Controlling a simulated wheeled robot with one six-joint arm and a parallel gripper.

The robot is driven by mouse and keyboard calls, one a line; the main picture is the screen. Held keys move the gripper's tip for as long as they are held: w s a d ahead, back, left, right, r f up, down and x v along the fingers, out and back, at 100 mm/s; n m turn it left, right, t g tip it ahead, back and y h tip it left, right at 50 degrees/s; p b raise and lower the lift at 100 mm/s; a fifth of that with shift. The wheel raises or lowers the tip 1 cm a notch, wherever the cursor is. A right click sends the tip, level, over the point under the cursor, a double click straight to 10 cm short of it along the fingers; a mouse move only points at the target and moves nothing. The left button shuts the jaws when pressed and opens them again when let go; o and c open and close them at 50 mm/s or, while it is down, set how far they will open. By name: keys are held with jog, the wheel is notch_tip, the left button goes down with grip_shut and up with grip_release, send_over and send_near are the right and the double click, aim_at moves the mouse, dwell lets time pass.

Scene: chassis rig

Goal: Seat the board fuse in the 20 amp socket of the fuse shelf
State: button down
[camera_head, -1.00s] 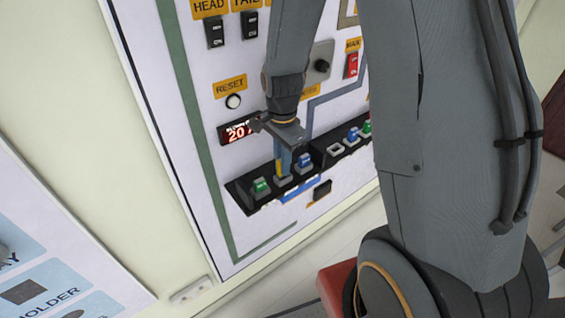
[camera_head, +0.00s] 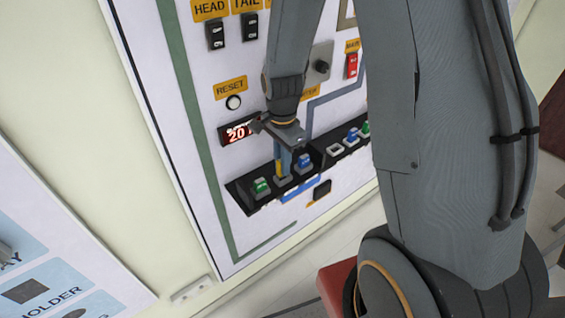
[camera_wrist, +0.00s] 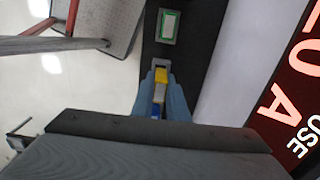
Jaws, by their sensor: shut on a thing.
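My gripper (camera_head: 283,163) is shut on a yellow fuse (camera_head: 279,168), which I take to be the board fuse. In the wrist view the blue-grey fingers (camera_wrist: 161,95) stand on either side of the yellow fuse (camera_wrist: 161,75). The black fuse shelf (camera_head: 242,193) runs across the panel below the display. The fuse is upright at a grey-rimmed socket (camera_head: 283,179) between a green fuse (camera_head: 261,186) and a blue fuse (camera_head: 304,162). The fingers hide much of this socket, and I cannot tell how deep the fuse sits.
A red display (camera_head: 238,131) above the shelf reads 20; the wrist view shows FUSE and an A on it (camera_wrist: 285,110). An empty grey-rimmed socket (camera_head: 335,149) and another blue fuse (camera_head: 351,136) lie farther right. A reset button (camera_head: 233,102) is above the display.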

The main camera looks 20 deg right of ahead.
jog(key=shift+f+b, duration=0.5)
jog(key=shift+f, duration=0.5)
jog(key=shift+r, duration=0.1)
dwell(0.3)
jog(key=shift+r+p, duration=0.65)
jog(key=shift+p, duration=0.5)
dwell(1.4)
jog(key=shift+f+b, duration=0.4)
jog(key=shift+f, duration=0.3)
jog(key=c, duration=1.7)
grip_release()
jog(key=shift+o, duration=0.2)
